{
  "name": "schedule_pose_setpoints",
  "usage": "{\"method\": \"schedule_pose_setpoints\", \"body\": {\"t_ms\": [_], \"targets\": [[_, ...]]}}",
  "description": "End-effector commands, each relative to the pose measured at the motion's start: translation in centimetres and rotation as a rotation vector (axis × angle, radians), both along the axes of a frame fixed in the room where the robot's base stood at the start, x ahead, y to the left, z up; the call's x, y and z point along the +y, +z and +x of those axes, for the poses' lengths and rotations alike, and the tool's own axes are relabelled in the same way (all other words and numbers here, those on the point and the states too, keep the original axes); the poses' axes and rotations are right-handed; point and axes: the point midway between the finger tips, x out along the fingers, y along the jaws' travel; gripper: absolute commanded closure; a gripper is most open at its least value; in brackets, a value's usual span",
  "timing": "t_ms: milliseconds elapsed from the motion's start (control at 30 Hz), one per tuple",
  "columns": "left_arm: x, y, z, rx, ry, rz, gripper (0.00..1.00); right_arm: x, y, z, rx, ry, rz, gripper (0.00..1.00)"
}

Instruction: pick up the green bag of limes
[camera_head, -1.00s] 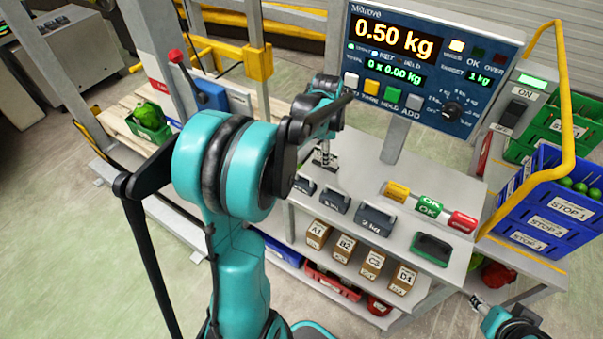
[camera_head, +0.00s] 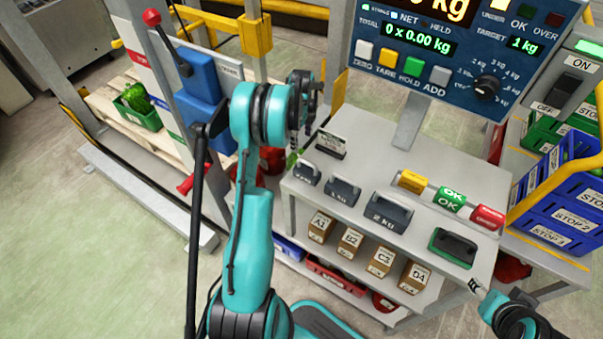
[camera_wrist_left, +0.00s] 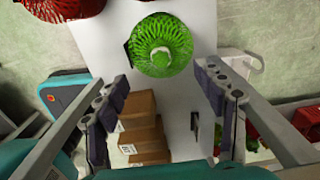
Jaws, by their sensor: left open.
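The green net bag of limes (camera_wrist_left: 160,45) shows in the left wrist view at top centre, on or over a pale surface, with a knotted light top facing me. My left gripper (camera_wrist_left: 163,90) is open, its two fingers apart on either side of the picture below the bag; nothing is between them. In the head view my left gripper (camera_head: 305,105) is dark and small, left of the scale display. The bag is mostly hidden there behind my arm; a green sliver (camera_head: 293,158) shows beneath the gripper. My right gripper (camera_head: 476,287) is at the lower right; its jaw state is unclear.
Red net bags (camera_wrist_left: 60,8) lie near the green bag's upper left. Brown boxes (camera_wrist_left: 140,125) sit below it. In the head view, the bench (camera_head: 350,165) carries grey weights (camera_head: 388,212) and a display (camera_head: 450,60). A green crate (camera_head: 140,115) stands on a pallet at left.

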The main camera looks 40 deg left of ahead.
Motion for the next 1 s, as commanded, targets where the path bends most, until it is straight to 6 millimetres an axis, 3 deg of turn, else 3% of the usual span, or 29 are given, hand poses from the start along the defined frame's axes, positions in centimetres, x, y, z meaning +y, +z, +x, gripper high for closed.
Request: {"method": "schedule_pose_setpoints", "body": {"t_ms": [600,833,867,1000], "targets": [[0.1,-7.6,0.2,0.000,0.000,0.000,0.31,0.0,-4.2,0.0,0.000,0.000,0.000,0.52],[0.1,-7.6,0.2,0.000,0.001,0.000,0.31,0.0,-4.0,0.0,0.000,0.000,0.000,0.52],[0.1,-7.6,0.2,0.000,0.001,0.000,0.36,0.0,-4.0,0.0,0.000,0.000,0.000,0.52],[0.1,-7.6,0.2,0.000,0.001,0.000,0.73,0.0,-4.0,0.0,0.000,0.000,0.000,0.52]]}}
